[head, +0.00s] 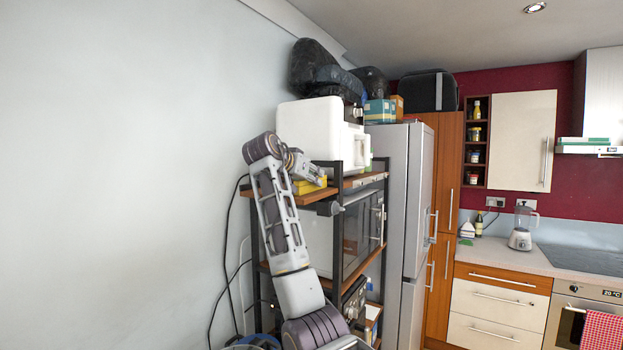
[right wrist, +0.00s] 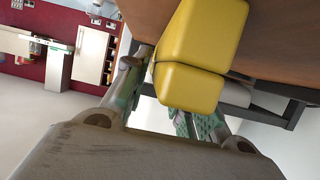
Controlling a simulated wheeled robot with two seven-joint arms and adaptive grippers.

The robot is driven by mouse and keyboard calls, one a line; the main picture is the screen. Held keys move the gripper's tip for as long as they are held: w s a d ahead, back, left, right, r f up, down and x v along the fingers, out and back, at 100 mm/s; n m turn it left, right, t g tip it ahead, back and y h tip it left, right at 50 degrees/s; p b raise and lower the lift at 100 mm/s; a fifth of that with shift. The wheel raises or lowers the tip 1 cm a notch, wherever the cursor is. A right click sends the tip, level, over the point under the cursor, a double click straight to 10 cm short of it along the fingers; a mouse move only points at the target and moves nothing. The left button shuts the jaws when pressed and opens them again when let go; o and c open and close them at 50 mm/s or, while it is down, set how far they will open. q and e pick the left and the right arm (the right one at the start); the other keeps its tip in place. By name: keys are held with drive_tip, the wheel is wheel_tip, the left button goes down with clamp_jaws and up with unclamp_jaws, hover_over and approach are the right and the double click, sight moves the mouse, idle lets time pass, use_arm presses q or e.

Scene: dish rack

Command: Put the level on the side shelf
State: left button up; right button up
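The yellow level (head: 309,186) is on the wooden upper board of the side shelf (head: 318,197), near its left end. It looks to be lying on the board. My right gripper (head: 308,171) is just above and beside it, partly hiding it. In the right wrist view, which is upside down, the level (right wrist: 203,50) lies across the space between the two spread fingers and hides part of one. The gripper (right wrist: 165,100) looks open around or beside the level; contact is unclear. My left gripper is not in view.
A white appliance (head: 312,135) stands on the same shelf behind the level. A microwave (head: 360,232) is on the tier below. Black frame posts and the grey fridge (head: 407,200) are to the right. Dark cables (head: 229,265) hang along the wall at left.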

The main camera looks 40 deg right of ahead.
drive_tip(key=o, duration=0.6)
drive_tip(key=shift+c, duration=0.2)
drive_tip(key=shift+a, duration=0.15)
drive_tip(key=v, duration=1.1)
drive_tip(key=shift+a+r, duration=0.2)
drive_tip(key=shift+a, duration=0.15)
drive_tip(key=shift+s+f, duration=0.1)
drive_tip(key=shift+s, duration=0.05)
